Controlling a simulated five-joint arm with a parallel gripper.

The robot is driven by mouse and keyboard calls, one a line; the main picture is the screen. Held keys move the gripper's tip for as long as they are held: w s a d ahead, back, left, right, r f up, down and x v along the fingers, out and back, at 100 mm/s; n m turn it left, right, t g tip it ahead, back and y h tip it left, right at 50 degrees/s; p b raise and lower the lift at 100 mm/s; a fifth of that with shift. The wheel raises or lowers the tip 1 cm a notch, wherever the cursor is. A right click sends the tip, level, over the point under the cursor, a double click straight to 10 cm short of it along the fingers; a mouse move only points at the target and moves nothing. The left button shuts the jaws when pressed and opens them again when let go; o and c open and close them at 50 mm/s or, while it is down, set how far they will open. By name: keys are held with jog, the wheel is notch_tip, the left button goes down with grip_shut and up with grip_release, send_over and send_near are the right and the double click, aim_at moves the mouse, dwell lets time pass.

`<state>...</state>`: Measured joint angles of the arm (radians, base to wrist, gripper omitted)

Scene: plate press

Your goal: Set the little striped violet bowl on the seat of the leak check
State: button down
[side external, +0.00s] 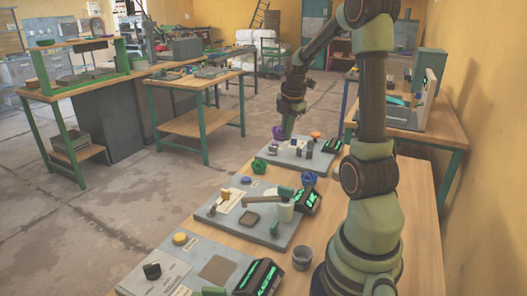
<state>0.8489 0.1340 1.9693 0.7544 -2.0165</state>
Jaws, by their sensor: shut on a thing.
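The small violet bowl (278,132) is at the tip of my gripper (286,131), at the far end of the work table. My gripper points down and is shut on it. The bowl looks raised over or beside the left edge of the far grey station plate (291,156); the gap below it cannot be judged. Its stripes are too small to make out. The plates' labels are too small to read, so I cannot tell which seat is the leak check's.
A green bowl (259,166), a blue bowl (309,178) and a grey cup (302,257) stand near the plates. The near plate (190,270) has a black knob (152,271). An orange button (315,134) stands on the far plate.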

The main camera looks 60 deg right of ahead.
jog(key=s+a+f, duration=0.2)
jog(key=a+f, duration=0.4)
jog(key=a, duration=0.3)
jog(key=shift+s+a+f, duration=0.1)
jog(key=shift+s+f, duration=0.05)
jog(key=shift+f, duration=3.7)
jog(key=shift+s, duration=0.15)
jog(key=shift+f, duration=0.55)
jog(key=c, duration=0.9)
grip_release()
jog(key=shift+c, duration=0.2)
